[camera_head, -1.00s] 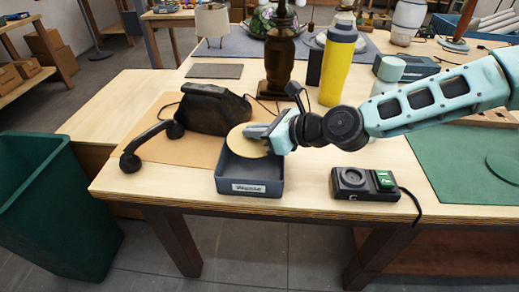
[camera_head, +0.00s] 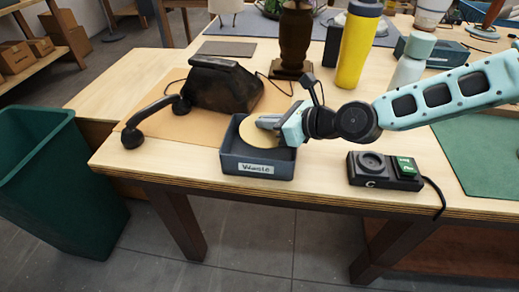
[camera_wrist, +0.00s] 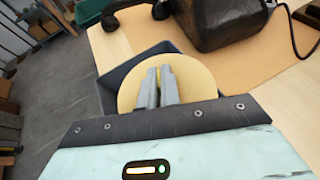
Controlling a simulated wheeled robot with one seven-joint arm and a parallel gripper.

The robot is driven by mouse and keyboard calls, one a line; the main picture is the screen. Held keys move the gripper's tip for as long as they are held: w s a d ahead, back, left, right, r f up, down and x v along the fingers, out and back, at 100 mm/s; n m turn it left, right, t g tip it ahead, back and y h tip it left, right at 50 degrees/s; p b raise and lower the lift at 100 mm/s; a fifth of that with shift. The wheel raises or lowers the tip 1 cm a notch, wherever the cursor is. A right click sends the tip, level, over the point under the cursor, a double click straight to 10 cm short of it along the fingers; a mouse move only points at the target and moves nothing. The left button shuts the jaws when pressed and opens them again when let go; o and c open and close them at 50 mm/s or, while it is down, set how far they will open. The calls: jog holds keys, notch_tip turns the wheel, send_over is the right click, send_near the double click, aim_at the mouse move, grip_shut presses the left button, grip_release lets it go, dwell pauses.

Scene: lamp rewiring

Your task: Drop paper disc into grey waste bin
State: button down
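The paper disc (camera_head: 259,134) is round and tan. It is at my gripper's fingers, tilted, inside the mouth of the grey waste bin, and overlaps the bin's opening. The grey waste bin (camera_head: 232,164) is a small open box with a "Waste" label, at the table's front edge. My gripper (camera_head: 266,123) reaches in from the right over the bin, its fingers close together on the disc. In the wrist view the two fingers (camera_wrist: 157,86) lie across the disc (camera_wrist: 198,83), and the bin's dark rim (camera_wrist: 107,93) shows behind it. The fingers' contact with the disc is partly hidden.
A black telephone (camera_head: 222,88) with its handset (camera_head: 133,136) lies left of the bin on a tan mat. A black device with a green switch (camera_head: 385,170) stands right of the bin. A yellow bottle (camera_head: 357,50) and dark lamp post (camera_head: 294,42) stand behind. A large green bin (camera_head: 55,190) is on the floor.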

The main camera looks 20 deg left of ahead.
jog(key=c, duration=1.5)
grip_release()
jog(key=shift+c, duration=0.2)
jog(key=shift+r, duration=0.1)
jog(key=v, duration=1.7)
jog(key=shift+d+b, duration=0.2)
jog(key=shift+b, duration=0.1)
